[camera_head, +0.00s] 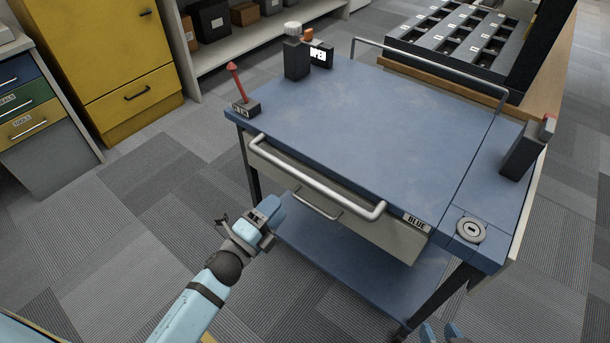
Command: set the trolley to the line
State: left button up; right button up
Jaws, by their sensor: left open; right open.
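The trolley (390,120) has a blue top, a silver push handle (310,178) on its near side, a drawer below and a lower blue shelf (345,262). A "BLUE" label (416,222) is on its near edge. My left gripper (272,210) is open and empty, close to the near left side of the trolley, in front of and below the handle; contact cannot be made out. My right gripper (440,332) shows only its light blue fingertips at the bottom edge, open, near a trolley leg. No line can be clearly made out on the floor.
On the trolley stand a red lever (237,82), a dark block with a knob (296,58) and a dark box (523,150). A wooden bench (545,75) with a slotted tray (455,35) adjoins behind. Yellow cabinet (110,60) at left; carpet (130,220) is clear at left.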

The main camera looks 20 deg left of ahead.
pick_arm(q)
jog(key=x, duration=1.2)
jog(key=shift+w, duration=0.25)
grip_shut()
